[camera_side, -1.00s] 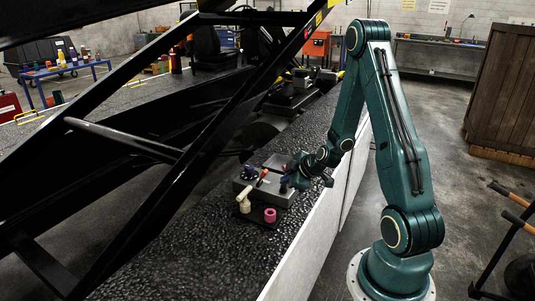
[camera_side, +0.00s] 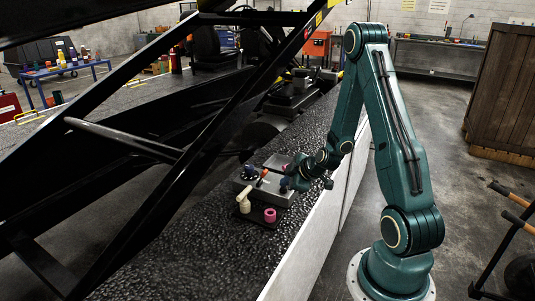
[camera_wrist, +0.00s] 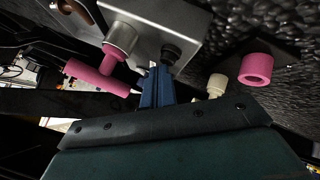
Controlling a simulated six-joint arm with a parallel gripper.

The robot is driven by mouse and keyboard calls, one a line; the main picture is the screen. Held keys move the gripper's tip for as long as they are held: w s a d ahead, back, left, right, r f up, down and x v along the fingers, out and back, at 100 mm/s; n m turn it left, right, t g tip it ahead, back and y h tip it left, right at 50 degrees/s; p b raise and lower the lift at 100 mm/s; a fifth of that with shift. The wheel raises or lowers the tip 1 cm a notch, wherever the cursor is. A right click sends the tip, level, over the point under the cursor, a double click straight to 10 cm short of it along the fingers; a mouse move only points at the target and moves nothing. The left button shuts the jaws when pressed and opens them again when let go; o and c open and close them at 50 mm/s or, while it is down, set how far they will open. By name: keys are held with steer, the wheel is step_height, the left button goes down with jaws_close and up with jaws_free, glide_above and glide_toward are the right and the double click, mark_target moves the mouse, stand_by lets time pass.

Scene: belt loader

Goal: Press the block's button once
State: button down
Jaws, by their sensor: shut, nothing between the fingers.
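The grey metal block (camera_side: 279,197) lies on the dark textured bed in the side view. The wrist view shows its face (camera_wrist: 160,18) with a black round piece (camera_wrist: 171,53) that looks like the button. A pink T-shaped handle (camera_wrist: 95,76) sticks out of a silver collar on the block. My gripper (camera_wrist: 153,68) is shut and empty, its blue fingers pointing at the block. The fingertips appear just beside the black piece; I cannot tell whether they touch it. In the side view my gripper (camera_side: 285,184) is over the block's right part, partly hidden by my wrist.
A cream fitting (camera_side: 244,203) and a pink ring (camera_side: 270,215) stand on a dark plate at the block's near side. Black diagonal beams (camera_side: 185,150) cross the left. The bed in front of the plate is clear.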

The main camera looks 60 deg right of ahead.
steer(key=shift+r, duration=0.95)
stand_by(0.3)
steer(key=shift+r, duration=2.5)
